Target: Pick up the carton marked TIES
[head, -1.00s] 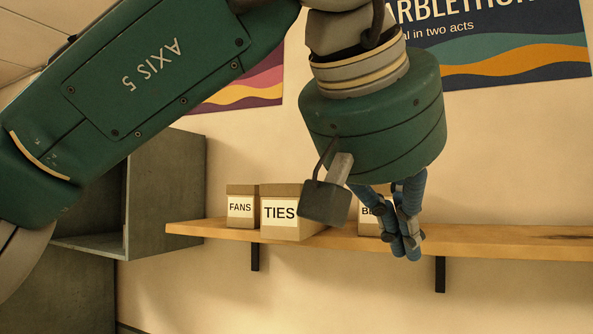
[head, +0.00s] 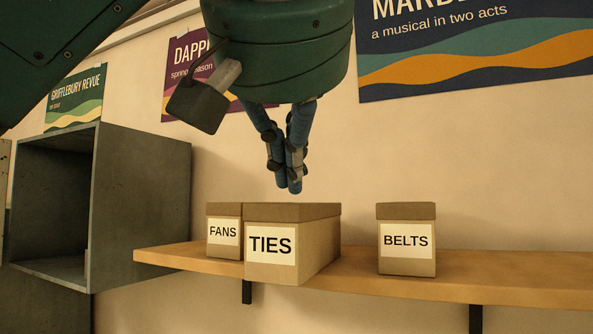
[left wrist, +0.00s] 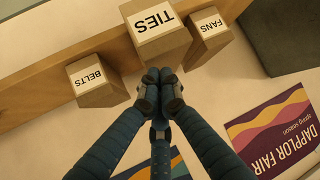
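The carton marked TIES (head: 312,242) is a brown lidded box with a white label, standing on the wooden shelf. It also shows at the top of the left wrist view (left wrist: 160,42), just beyond the fingertips. My left gripper (head: 289,187) hangs fingers down above the lid in the head view, with a visible gap. Its blue fingers are drawn together at the tips with nothing between them, as the left wrist view (left wrist: 160,78) also shows. My right gripper is not in view.
The FANS carton (head: 224,232) stands close at the left of TIES. The BELTS carton (head: 406,240) stands apart to the right, with bare shelf (head: 520,278) beyond. A grey open cabinet (head: 140,205) is at the left. Posters hang on the wall behind.

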